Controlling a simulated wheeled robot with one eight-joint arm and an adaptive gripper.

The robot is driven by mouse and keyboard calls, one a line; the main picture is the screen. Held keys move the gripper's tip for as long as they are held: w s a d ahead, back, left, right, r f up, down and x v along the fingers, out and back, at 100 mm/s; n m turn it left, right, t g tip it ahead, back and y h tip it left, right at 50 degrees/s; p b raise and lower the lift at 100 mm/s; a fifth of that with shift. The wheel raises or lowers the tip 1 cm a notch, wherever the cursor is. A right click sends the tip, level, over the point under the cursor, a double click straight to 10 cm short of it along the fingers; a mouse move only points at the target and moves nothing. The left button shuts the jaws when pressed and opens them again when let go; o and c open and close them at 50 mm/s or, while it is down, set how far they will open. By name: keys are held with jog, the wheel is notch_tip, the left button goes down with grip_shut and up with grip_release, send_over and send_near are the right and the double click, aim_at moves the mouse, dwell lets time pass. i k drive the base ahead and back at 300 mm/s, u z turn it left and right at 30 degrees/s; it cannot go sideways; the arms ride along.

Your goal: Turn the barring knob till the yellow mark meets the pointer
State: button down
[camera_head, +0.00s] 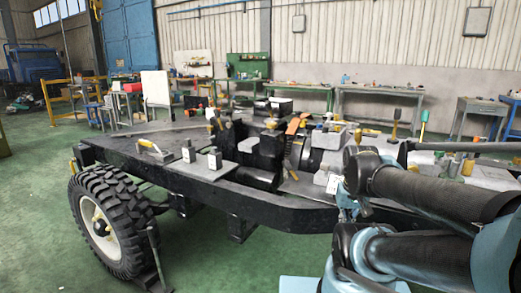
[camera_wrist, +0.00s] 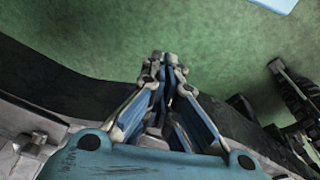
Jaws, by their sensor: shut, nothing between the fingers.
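The chassis frame (camera_head: 280,215) stands on a wheel at the left and carries dark engine parts. I cannot make out the barring knob, its yellow mark or the pointer in either view. My gripper (camera_wrist: 166,60) is shut and empty in the wrist view. Its fingertips come together over a dark frame edge, with green floor beyond; I cannot tell whether they touch anything. In the head view my arm fills the right side and hides part of the frame.
A large tyre (camera_head: 110,225) stands at the left. Workbenches (camera_head: 375,92) line the back wall.

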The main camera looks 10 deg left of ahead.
aim_at(272, 125)
jog(key=z, duration=0.75)
jog(key=k, duration=0.85)
jog(key=u, duration=0.65)
jog(key=i, duration=1)
